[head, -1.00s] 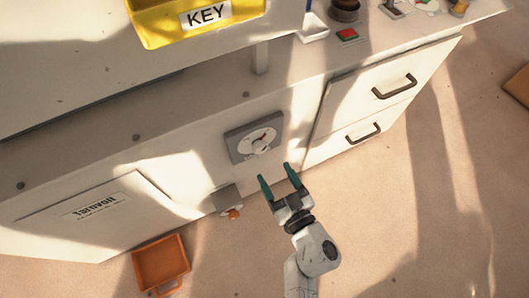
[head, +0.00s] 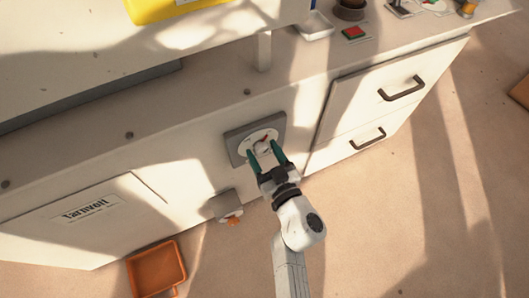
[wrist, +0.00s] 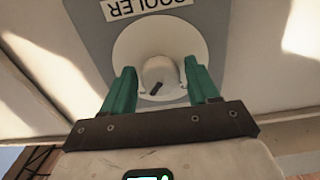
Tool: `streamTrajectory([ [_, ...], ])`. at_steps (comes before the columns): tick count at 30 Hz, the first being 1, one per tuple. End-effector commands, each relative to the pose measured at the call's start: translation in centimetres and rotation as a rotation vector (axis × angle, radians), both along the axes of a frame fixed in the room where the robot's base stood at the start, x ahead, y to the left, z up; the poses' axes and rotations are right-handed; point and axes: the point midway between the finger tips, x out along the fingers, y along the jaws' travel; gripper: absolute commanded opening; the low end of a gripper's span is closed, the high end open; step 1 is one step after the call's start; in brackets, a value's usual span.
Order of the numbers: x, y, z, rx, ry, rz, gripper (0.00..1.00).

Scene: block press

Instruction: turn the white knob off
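The white knob (wrist: 160,72) sticks out of a round white dial on a grey plate (wrist: 90,22). In the head view the knob (head: 262,147) is partly hidden by my fingers, and a red mark shows on the dial. My gripper (head: 263,152) has green fingers, open, one on each side of the knob. In the wrist view a narrow gap shows between the knob and each finger of my gripper (wrist: 160,78).
Two drawers with dark handles (head: 402,89) are right of the plate. A small grey part with an orange piece (head: 233,219) is below left. An orange tray (head: 157,268) lies on the floor. The counter overhangs above, holding a red-and-green button (head: 354,33).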

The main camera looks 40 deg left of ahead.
Motion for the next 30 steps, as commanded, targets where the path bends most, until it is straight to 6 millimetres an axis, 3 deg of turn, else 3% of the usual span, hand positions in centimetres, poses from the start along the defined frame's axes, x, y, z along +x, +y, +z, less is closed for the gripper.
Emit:
streamTrajectory([
  [14, 0.00, -0.03, -0.02, 0.000, 0.000, 0.000, 0.14],
  [23, 0.00, -0.04, 0.01, -0.015, -0.036, 0.000, 0.14],
  [30, 0.07, -0.09, 0.02, -0.068, -0.161, -0.001, 0.14],
])
